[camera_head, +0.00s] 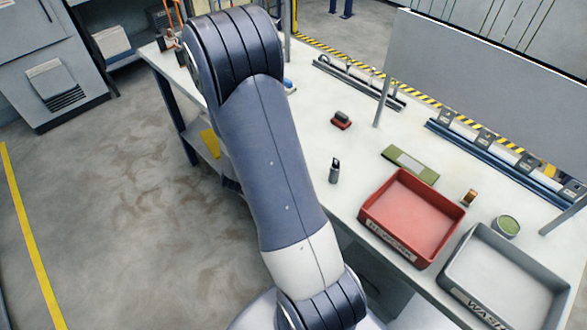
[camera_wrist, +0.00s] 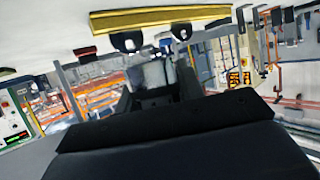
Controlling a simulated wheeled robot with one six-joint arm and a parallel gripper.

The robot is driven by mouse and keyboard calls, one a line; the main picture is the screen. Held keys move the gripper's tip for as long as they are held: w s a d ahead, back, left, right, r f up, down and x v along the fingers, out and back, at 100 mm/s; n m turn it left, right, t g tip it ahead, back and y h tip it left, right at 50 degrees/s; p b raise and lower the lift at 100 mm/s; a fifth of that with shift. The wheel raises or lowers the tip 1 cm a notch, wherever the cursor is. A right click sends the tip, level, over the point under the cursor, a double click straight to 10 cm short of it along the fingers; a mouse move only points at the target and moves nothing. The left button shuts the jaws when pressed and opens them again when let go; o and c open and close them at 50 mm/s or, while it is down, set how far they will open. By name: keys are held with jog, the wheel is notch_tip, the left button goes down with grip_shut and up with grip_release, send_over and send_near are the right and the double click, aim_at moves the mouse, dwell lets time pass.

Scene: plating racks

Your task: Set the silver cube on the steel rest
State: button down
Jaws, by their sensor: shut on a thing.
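In the wrist view, my gripper (camera_wrist: 157,82) shows at the middle, its two dark fingers shut on a small grey-silver block, which looks like the silver cube (camera_wrist: 152,72). The cube is partly covered by the fingers and the dark gripper body below. In the head view my arm fills the middle, and my gripper and the cube are hidden. I cannot make out the steel rest for certain in either view.
A grey panel (camera_head: 480,70) and rails line the back.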

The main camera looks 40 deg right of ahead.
jog(key=s+d+r+m+g+h+b, duration=0.1)
jog(key=s+d+m+g+h, duration=0.3)
jog(key=s+d+m+g, duration=0.35)
jog(key=shift+g, duration=0.25)
jog(key=shift+w+a+f, duration=0.1)
jog(key=shift+w+f, duration=0.05)
jog(key=shift+f, duration=1.4)
jog(key=shift+w+a+f, duration=0.1)
jog(key=shift+w+f, duration=0.05)
jog(key=shift+f, duration=1.35)
jog(key=shift+w+a+f, duration=0.1)
jog(key=shift+w+f, duration=0.05)
jog(key=shift+f, duration=1.4)
jog(key=shift+f, duration=0.15)
jog(key=c, duration=1.2)
grip_release()
jog(key=shift+y, duration=0.3)
